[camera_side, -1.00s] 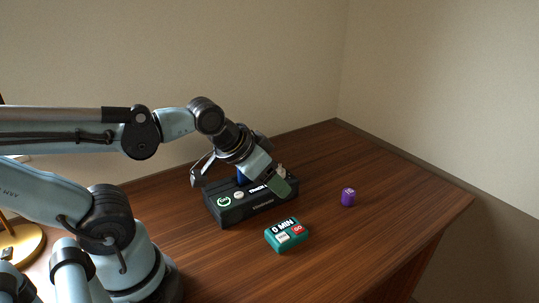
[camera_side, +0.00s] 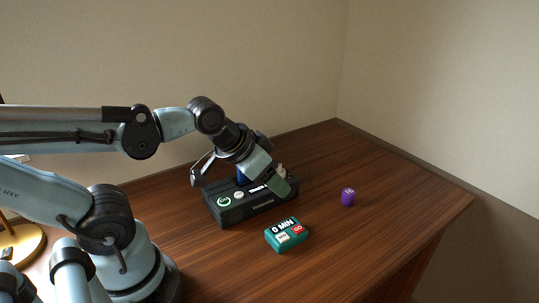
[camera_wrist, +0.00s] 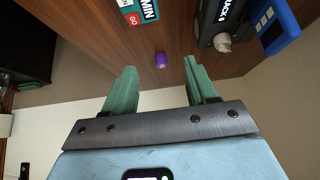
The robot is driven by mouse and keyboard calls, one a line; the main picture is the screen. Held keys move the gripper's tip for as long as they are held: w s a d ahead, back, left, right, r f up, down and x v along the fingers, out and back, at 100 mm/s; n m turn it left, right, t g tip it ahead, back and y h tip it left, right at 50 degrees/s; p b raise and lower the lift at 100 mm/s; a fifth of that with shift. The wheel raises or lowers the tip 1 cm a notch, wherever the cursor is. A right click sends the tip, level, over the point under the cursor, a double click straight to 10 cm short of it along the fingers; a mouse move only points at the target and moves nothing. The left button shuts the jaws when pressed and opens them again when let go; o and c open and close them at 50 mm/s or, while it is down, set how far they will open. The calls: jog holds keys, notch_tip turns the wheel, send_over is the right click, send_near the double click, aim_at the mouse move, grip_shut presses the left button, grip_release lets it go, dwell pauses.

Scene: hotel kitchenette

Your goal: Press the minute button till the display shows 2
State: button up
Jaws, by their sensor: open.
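The teal timer (camera_side: 287,236) lies on the desk in front of the black box, its display (camera_side: 283,225) reading 0 MIN. A white button (camera_side: 283,238) and a red GO button (camera_side: 297,230) sit below the display; the white one's label is too small to read for sure. The timer also shows, cut off, at the top of the wrist view (camera_wrist: 146,10). My gripper (camera_side: 283,187) hangs over the right end of the black box, apart from the timer. In the wrist view its two green fingers (camera_wrist: 162,80) are spread with nothing between them.
A black box (camera_side: 225,214) with a green-ringed button and a white knob stands behind the timer. A blue device (camera_wrist: 274,28) is beside it in the wrist view. A small purple object (camera_side: 348,197) stands to the right. The desk right of the timer is clear.

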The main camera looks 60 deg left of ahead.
grip_shut()
dwell(1.5)
